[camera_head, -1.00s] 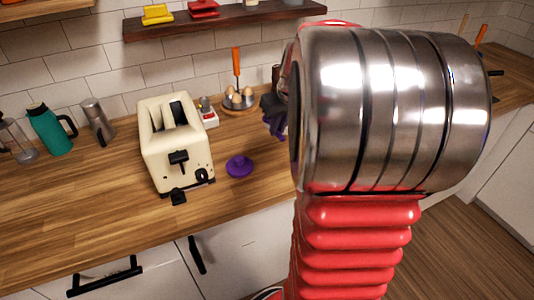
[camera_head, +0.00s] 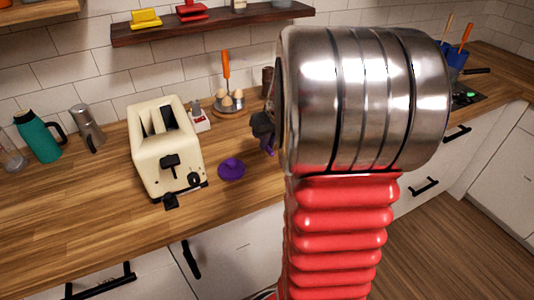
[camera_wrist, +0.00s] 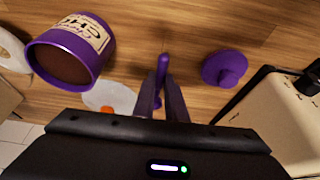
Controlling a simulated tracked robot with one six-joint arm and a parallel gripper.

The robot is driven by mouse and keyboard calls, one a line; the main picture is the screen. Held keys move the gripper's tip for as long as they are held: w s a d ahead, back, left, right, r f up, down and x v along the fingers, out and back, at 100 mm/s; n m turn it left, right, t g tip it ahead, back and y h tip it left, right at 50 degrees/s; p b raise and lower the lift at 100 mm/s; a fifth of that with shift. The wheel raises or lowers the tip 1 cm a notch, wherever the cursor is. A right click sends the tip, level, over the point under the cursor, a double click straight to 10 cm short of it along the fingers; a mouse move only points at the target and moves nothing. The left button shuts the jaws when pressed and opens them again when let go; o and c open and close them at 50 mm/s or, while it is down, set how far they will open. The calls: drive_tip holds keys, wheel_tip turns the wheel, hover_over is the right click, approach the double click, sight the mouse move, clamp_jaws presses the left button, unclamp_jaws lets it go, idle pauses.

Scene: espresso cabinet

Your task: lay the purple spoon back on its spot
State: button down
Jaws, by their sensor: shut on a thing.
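The purple spoon (camera_wrist: 163,68) is between my gripper's fingertips in the wrist view, seen nearly end-on over the wooden counter. My gripper (camera_wrist: 161,90) is shut on it. In the head view my gripper (camera_head: 264,124) shows dark at the left of my arm, with a small purple part (camera_head: 268,147) below it. The rest of the gripper and spoon is hidden behind my arm there. I cannot tell whether the spoon touches the counter.
A purple lid (camera_head: 231,168) lies on the counter beside the cream toaster (camera_head: 165,150). The wrist view shows an open purple canister (camera_wrist: 98,65) at upper left and a pale round thing with orange (camera_wrist: 98,98). An egg holder (camera_head: 222,108) stands behind. Bare wood surrounds the lid.

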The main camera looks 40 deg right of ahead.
sight(267, 162)
drive_tip(key=shift+f, duration=2.25)
drive_tip(key=shift+f, duration=0.2)
drive_tip(key=c, duration=1.8)
unclamp_jaws()
drive_tip(key=v, duration=1.3)
drive_tip(key=shift+s+r, duration=0.3)
drive_tip(key=shift+a, duration=0.1)
